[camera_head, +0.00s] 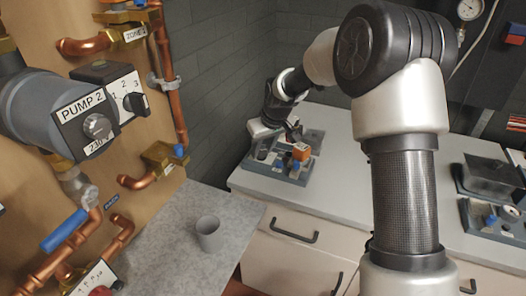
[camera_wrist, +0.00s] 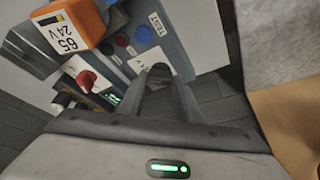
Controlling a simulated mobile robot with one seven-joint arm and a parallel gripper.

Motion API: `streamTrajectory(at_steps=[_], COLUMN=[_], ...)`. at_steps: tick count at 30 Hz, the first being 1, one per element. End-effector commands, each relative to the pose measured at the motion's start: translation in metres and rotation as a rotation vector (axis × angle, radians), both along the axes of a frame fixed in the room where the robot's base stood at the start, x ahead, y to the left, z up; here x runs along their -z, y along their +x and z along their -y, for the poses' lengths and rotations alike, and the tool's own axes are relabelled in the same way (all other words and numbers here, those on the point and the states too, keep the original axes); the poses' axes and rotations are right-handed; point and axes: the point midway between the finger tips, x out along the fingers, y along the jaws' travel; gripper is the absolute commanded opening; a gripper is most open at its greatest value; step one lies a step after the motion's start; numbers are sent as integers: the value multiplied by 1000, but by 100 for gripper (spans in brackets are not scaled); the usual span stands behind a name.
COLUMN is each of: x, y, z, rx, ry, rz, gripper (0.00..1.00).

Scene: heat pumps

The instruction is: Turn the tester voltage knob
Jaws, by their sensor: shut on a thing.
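The tester (camera_head: 262,166) is a grey-blue box on the far end of the counter. In the wrist view its panel (camera_wrist: 176,48) carries a "TEST" label, coloured buttons, a red knob (camera_wrist: 87,80) and a small green display (camera_wrist: 112,98). My gripper (camera_head: 292,132) is over the tester. In the wrist view my gripper (camera_wrist: 160,78) has its two dark fingers closed about a dark rounded piece at the panel's edge, which looks like the voltage knob. The fingers hide most of it, and its pointer cannot be read.
An orange block (camera_wrist: 72,22) marked "65 24V" sits on the tester, close to my fingers; it also shows in the head view (camera_head: 302,152). A grey cup (camera_head: 208,233) stands on the nearer counter. Pump piping (camera_head: 170,90) fills the left. Another tray (camera_head: 490,222) is at right.

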Motion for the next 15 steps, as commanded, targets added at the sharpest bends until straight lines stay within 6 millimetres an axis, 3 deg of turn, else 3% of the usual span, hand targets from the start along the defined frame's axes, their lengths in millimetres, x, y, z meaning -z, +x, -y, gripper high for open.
streamTrajectory(at_steps=[15], x=[0], y=[0], z=[-1], rx=[136], ry=[-1], rz=[0], gripper=[9])
